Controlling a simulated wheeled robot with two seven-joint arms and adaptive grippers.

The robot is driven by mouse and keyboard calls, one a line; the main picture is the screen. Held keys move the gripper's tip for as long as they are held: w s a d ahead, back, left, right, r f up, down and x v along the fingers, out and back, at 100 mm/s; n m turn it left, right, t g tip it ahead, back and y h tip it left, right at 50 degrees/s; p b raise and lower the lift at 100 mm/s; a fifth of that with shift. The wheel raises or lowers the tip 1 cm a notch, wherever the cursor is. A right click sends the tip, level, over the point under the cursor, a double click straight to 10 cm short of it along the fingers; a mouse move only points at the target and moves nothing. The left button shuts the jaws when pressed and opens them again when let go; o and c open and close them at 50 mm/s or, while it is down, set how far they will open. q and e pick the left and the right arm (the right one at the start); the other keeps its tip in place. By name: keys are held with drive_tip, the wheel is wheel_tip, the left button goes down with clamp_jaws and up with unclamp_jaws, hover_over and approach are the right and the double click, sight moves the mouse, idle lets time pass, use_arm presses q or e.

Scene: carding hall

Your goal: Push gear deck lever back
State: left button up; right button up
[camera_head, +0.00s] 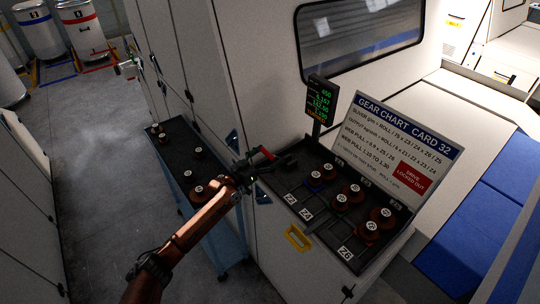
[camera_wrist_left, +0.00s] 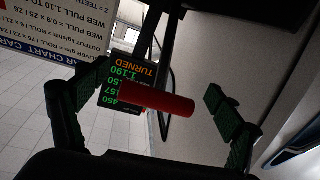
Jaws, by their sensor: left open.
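The lever's red handle (camera_head: 267,153) shows at the left end of the dark gear deck (camera_head: 318,222). My left gripper (camera_head: 262,164) is right by it, with the arm coming in from the lower left. In the left wrist view the red handle (camera_wrist_left: 165,102) lies across the gap between the open fingers of my left gripper (camera_wrist_left: 155,112). Nothing is clamped. I cannot tell whether a finger touches the handle. The lever's lower part is hidden by the gripper. My right gripper is not in view.
Several brown gears (camera_head: 366,231) sit on the deck. A gear chart sign (camera_head: 400,150) and a small display (camera_head: 320,103) stand behind it. A narrow cart (camera_head: 183,160) with more gears is at left. Grey floor (camera_head: 95,190) is free beyond it.

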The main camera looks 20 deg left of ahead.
use_arm(q)
drive_tip(key=shift+c, duration=0.4)
drive_tip(key=c, duration=1.6)
drive_tip(key=shift+d, duration=0.1)
